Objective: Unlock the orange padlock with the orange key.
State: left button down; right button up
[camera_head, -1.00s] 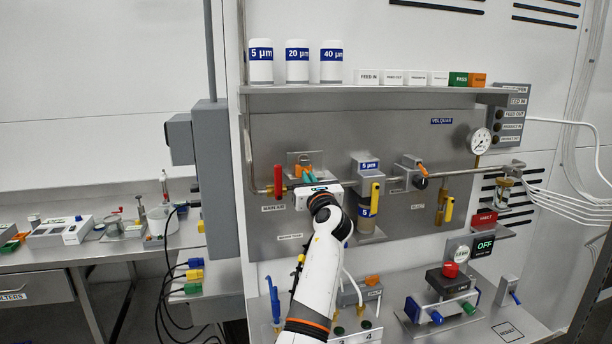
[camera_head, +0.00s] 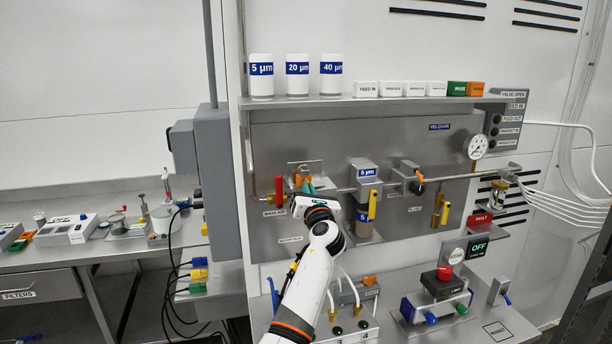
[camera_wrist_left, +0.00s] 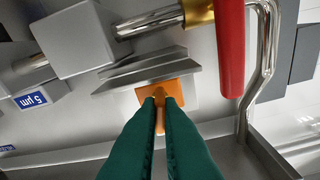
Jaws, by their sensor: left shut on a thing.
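My left gripper (camera_head: 306,188) is at the upper left of the grey panel, just right of the red lever labelled MAIN AIR. Its green fingers are shut on a narrow orange piece, the orange key (camera_wrist_left: 160,118), in the left wrist view. Directly beyond the fingertips is a wider orange block, the orange padlock (camera_wrist_left: 180,70), under a grey metal bracket. The key lines up with the padlock and overlaps it in view; I cannot tell how deep it sits. My right gripper is not in view.
The red lever (camera_wrist_left: 231,45) hangs close beside the fingers, with a bent steel pipe (camera_wrist_left: 266,60). A filter housing with a yellow handle (camera_head: 372,205) stands right of my gripper. A shelf (camera_head: 420,98) runs above.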

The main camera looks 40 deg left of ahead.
pick_arm(q)
jog(key=m+p, duration=0.2)
jog(key=shift+h+p, duration=0.3)
jog(key=shift+p, duration=0.05)
jog(key=shift+s+m+t+h, duration=0.1)
jog(key=shift+m+t+h, duration=0.35)
jog(key=shift+m, duration=2.25)
jog(key=shift+a, duration=0.1)
